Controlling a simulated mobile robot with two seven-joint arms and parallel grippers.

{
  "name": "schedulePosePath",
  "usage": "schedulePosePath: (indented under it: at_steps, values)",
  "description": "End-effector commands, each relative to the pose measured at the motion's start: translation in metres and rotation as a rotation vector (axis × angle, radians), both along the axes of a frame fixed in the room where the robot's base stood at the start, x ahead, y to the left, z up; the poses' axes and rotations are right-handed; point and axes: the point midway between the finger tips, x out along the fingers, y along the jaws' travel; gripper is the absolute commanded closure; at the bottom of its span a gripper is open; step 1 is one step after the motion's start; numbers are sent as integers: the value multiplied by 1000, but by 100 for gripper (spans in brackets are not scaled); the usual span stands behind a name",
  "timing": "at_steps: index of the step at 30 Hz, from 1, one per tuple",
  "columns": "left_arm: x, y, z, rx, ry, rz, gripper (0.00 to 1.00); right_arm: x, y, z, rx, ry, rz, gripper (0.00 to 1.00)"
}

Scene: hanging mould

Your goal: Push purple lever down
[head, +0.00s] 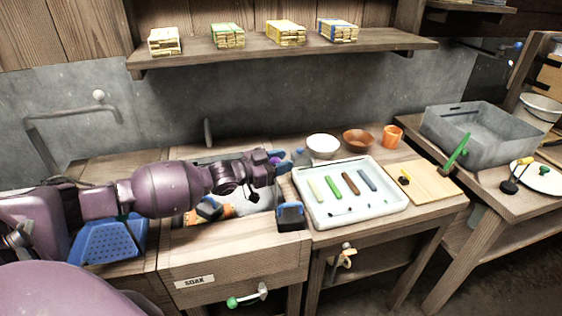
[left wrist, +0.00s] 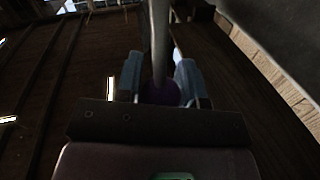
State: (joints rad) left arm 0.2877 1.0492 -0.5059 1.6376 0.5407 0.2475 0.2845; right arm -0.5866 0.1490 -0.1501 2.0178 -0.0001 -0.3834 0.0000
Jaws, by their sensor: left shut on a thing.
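My left gripper (head: 279,161) reaches in from the left over the wooden sink unit in the head view. A small bit of the purple lever (head: 274,159) shows at its fingers there; the rest is hidden. In the left wrist view, the lever's purple knob (left wrist: 160,93) sits between the two blue-grey fingers of my left gripper (left wrist: 158,80). A grey rod (left wrist: 160,40) runs up from the knob. The fingers are shut on the knob. My right gripper is not in view.
A white tray (head: 325,218) with coloured bars stands right of the gripper. A blue-and-black block (head: 290,216) lies at the unit's front edge. A blue perforated piece (head: 108,242) is at left. A shelf (head: 285,53) with several bundles hangs above.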

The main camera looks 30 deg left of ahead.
Motion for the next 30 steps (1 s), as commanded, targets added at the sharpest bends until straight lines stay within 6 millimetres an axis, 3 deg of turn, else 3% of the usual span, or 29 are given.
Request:
schedulePosePath:
  at_steps: [5,12,20,21,26,30]
  values:
    - [0,0,-11,0,4,1,100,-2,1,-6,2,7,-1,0]
    - [-1,0,-48,-1,7,0,100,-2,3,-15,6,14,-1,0]
    - [-1,0,-48,2,7,0,100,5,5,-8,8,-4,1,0]
    - [-2,0,-49,2,8,1,63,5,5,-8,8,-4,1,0]
    - [-1,0,-48,1,6,1,40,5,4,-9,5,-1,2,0]
    - [-1,0,-46,1,3,1,40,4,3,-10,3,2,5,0]
